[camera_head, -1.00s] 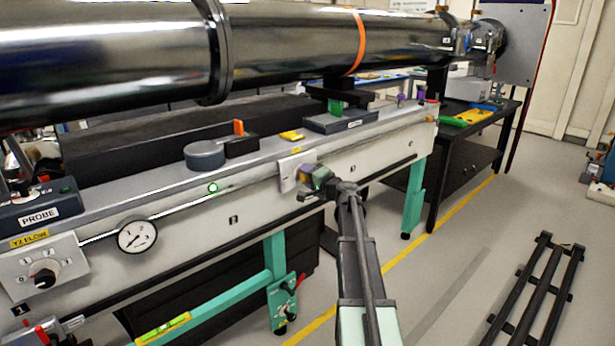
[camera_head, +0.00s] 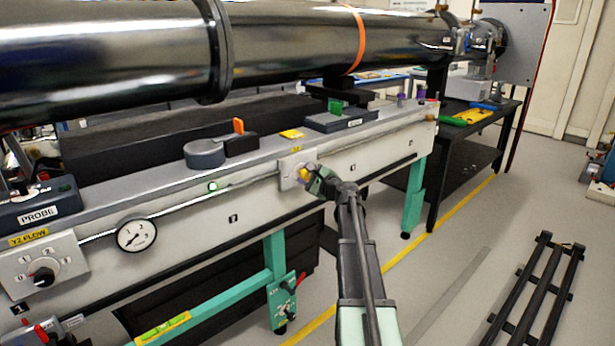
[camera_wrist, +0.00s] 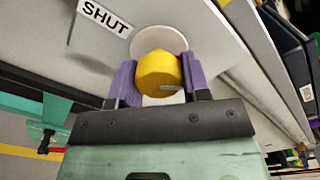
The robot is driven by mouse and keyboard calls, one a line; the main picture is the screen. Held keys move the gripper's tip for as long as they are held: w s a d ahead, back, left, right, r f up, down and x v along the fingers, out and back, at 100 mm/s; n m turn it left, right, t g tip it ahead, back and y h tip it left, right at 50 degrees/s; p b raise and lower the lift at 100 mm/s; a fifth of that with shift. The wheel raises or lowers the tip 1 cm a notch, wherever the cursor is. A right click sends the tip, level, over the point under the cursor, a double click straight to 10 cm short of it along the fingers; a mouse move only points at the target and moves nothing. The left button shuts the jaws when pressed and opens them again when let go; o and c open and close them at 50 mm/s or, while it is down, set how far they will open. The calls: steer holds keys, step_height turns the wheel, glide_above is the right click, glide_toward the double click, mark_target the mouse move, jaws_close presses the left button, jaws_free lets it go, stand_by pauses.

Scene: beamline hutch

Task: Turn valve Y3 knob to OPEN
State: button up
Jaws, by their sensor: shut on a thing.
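The yellow valve knob (camera_wrist: 158,73) sits on a round pale base on a white plate (camera_wrist: 205,22) in the wrist view. A SHUT label (camera_wrist: 103,22) is on the plate, up and left of the knob. My gripper (camera_wrist: 158,84) is shut on the knob, one purple finger on each side. In the head view my gripper (camera_head: 312,178) reaches the small plate (camera_head: 290,170) on the front of the bench rail, and the yellow knob (camera_head: 305,174) shows beside it. No OPEN label is visible, and the Y3 marking is too small to read.
A dial panel (camera_head: 42,270) labelled Y2 FLOW and a round gauge (camera_head: 137,235) are on the rail's left part. A large steel pipe (camera_head: 290,45) runs above. A black rack (camera_head: 530,290) lies on the floor at right, with clear floor around it.

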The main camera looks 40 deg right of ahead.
steer(key=m, duration=0.6)
steer(key=shift+s+a+f+m, duration=0.1)
steer(key=shift+a+m, duration=0.05)
steer(key=shift+m, duration=0.25)
stand_by(0.3)
steer(key=o, duration=0.9)
steer(key=shift+o, duration=0.2)
steer(key=s+d, duration=0.1)
steer(key=s, duration=0.9)
steer(key=shift+s, duration=0.35)
steer(key=shift+d, duration=0.1)
